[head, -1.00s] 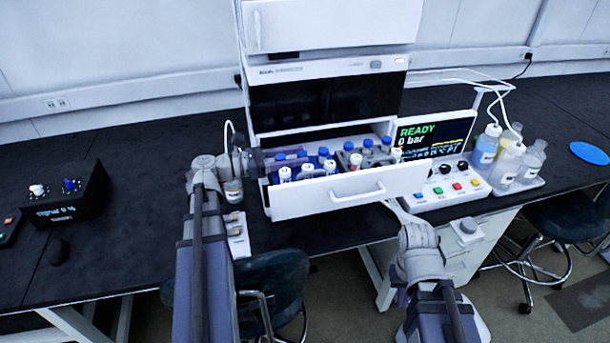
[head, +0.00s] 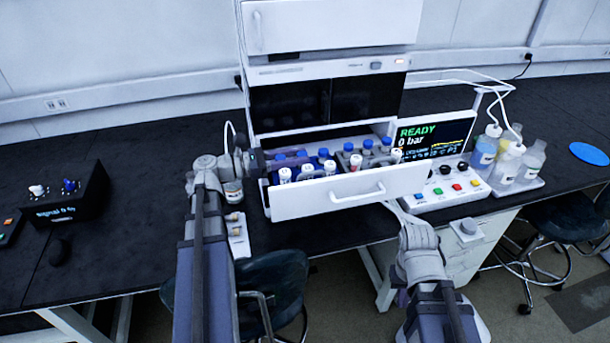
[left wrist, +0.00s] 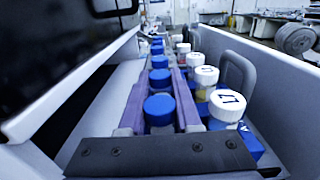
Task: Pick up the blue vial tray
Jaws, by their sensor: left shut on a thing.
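The blue vial tray (head: 274,179) sits in the left part of the open white drawer (head: 335,197), holding several blue-capped and white-capped vials. My left gripper (head: 290,160) reaches in from the left, low over the tray. In the left wrist view its two purple fingers lie along both sides of the blue-capped row, and the blue tray (left wrist: 252,143) shows below. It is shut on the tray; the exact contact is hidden. My right gripper (head: 391,206) is at the drawer's lower front, right of the handle; its fingers are too hidden to judge.
A grey tray (head: 345,160) with vials stands right of the blue one in the drawer. The cabinet (head: 330,65) rises behind. A control panel (head: 450,187) and bottles stand to the right. The bench at left is mostly clear around a black box (head: 70,203).

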